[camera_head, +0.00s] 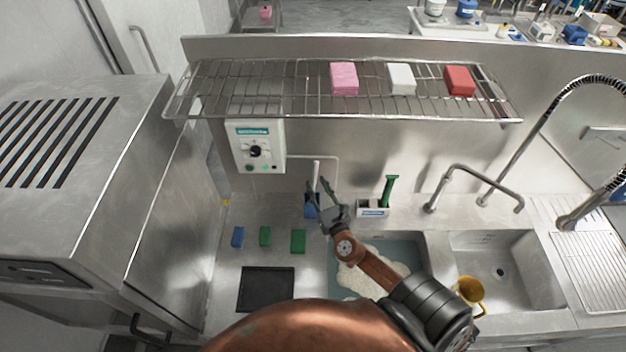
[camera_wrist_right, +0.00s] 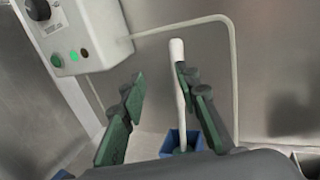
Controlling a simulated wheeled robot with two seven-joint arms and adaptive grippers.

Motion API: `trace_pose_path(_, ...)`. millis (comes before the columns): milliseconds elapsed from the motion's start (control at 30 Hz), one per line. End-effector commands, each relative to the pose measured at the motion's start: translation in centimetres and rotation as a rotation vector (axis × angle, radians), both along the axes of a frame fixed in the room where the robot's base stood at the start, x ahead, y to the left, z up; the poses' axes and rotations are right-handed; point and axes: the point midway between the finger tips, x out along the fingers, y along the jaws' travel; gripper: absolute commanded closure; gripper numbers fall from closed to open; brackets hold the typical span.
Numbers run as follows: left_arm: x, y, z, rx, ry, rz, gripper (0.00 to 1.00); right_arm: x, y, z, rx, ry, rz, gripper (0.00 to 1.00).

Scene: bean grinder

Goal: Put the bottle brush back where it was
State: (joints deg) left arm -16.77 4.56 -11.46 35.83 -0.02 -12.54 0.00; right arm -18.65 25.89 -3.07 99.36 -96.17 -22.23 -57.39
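The bottle brush has a white handle (camera_head: 317,172) that stands upright in a blue holder (camera_head: 311,206) on the counter below the control box. In the right wrist view the handle (camera_wrist_right: 178,80) rises out of the blue holder (camera_wrist_right: 172,143). The brush head is hidden inside the holder. My right gripper (camera_head: 326,190) is open at the handle. In the wrist view its fingers (camera_wrist_right: 165,100) are spread wide. The handle appears between them, close to the right finger; contact cannot be told. My left gripper is not in view.
A white caddy (camera_head: 373,209) with a green brush (camera_head: 390,190) stands right of the holder. A control box (camera_head: 256,145) is on the wall behind, under a wire shelf (camera_head: 290,85). Blue and green sponges (camera_head: 298,241) lie to the left.

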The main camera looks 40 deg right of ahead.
Motion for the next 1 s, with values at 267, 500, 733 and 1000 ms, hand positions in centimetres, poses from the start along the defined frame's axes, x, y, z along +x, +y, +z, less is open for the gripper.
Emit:
trace_pose_path(267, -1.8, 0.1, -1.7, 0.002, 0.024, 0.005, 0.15, -5.3, 1.6, -0.3, -0.001, 0.001, -0.001, 0.70)
trace_pose_path(500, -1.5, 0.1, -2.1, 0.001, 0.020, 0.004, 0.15, -7.0, 2.2, -0.1, -0.001, -0.001, 0.000, 0.70)
trace_pose_path(733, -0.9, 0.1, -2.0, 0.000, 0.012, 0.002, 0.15, -7.1, 2.3, -0.1, -0.001, -0.001, 0.000, 0.70)
trace_pose_path(1000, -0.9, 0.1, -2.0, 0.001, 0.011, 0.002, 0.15, -7.1, 2.3, -0.1, -0.001, -0.001, 0.000, 0.70)
